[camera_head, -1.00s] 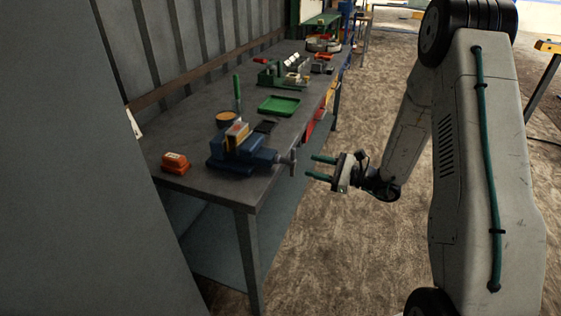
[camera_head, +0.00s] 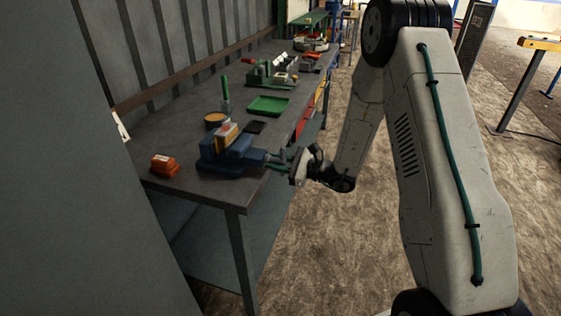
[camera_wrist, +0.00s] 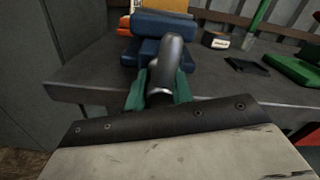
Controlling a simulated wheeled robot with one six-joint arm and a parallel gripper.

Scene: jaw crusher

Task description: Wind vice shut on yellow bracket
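A blue vice (camera_head: 232,155) sits on the near end of the workbench. The yellow bracket (camera_head: 226,134) stands upright between its jaws. In the wrist view the vice (camera_wrist: 160,28) is at the top centre, with the bracket (camera_wrist: 160,5) cut by the top edge. The dark metal vice handle (camera_wrist: 168,65) points towards the wrist camera. My gripper (camera_head: 274,161) is at the handle, just off the bench's front edge. In the wrist view my gripper's teal fingers (camera_wrist: 158,92) lie either side of the handle. Whether they press on it cannot be told.
An orange-red block (camera_head: 164,165) lies left of the vice. A round tub (camera_head: 215,120), a green upright tool (camera_head: 225,93), a dark flat piece (camera_head: 254,127) and a green tray (camera_head: 269,106) are behind it. A grey wall (camera_head: 80,200) is at the left.

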